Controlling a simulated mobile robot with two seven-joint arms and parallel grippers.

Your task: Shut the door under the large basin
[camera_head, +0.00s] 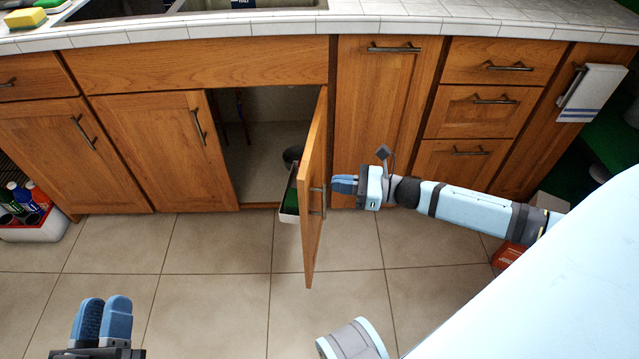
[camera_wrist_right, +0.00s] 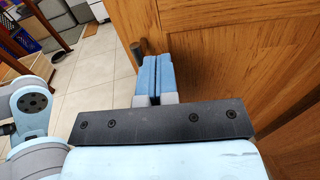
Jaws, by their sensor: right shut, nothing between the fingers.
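The cabinet door (camera_head: 315,190) under the large basin (camera_head: 240,4) stands wide open, swung out toward me, with a dark vertical bar handle (camera_head: 318,201) on its right-hand face. My right gripper (camera_head: 334,185) is shut and empty, just right of that door face near the handle. In the right wrist view its blue fingers (camera_wrist_right: 153,75) are pressed together beside a wooden surface (camera_wrist_right: 210,60), with a grey handle end (camera_wrist_right: 136,50) next to them; contact is unclear. My left gripper (camera_head: 103,312) is at the lower left above the floor, its two blue fingers close together, away from the cabinets.
The cabinet opening (camera_head: 260,140) shows pipes and a dark round item. A white-edged bin (camera_head: 289,205) stands at the opening, partly behind the door. The neighbouring left door (camera_head: 165,150) is shut. A box of bottles (camera_head: 35,225) stands at far left. Floor tiles (camera_head: 220,285) in front are clear.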

